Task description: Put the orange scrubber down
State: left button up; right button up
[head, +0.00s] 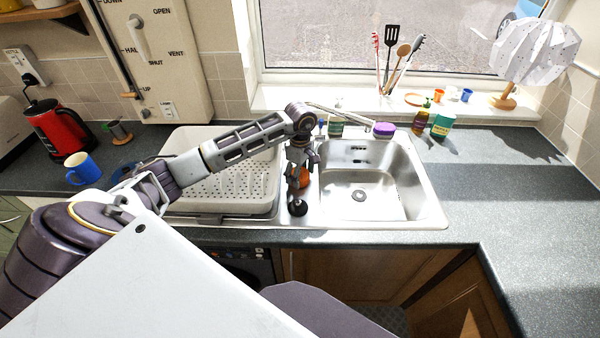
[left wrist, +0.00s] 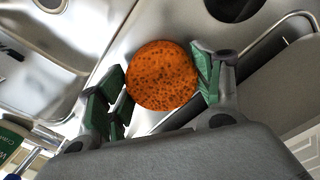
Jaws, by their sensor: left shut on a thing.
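The orange scrubber (head: 304,178) is partly hidden behind my left gripper (head: 299,180) in the head view. In the left wrist view the scrubber (left wrist: 162,76) is a round, dark-speckled orange disc between the green-padded fingers of my left gripper (left wrist: 162,84), which is shut on it. Gripper and scrubber are over the narrow metal part of the sink (head: 432,205), between the dish rack and the basin. I cannot tell whether the scrubber touches the metal. My right gripper is not in view.
A pale dish rack (head: 240,205) stands close on the left. The tap (head: 340,113) and a purple-lidded pot (head: 384,130) are behind the basin. A green-labelled tub (head: 441,125) stands right of them. The counter (head: 500,200) at right is largely clear.

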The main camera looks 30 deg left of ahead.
pick_arm(q)
jog(key=shift+f, duration=0.15)
jog(key=o, duration=1.1)
jog(key=shift+r, duration=0.2)
jog(key=shift+r+b, duration=1.1)
jog(key=shift+r, duration=4.9)
jog(key=shift+f, duration=0.1)
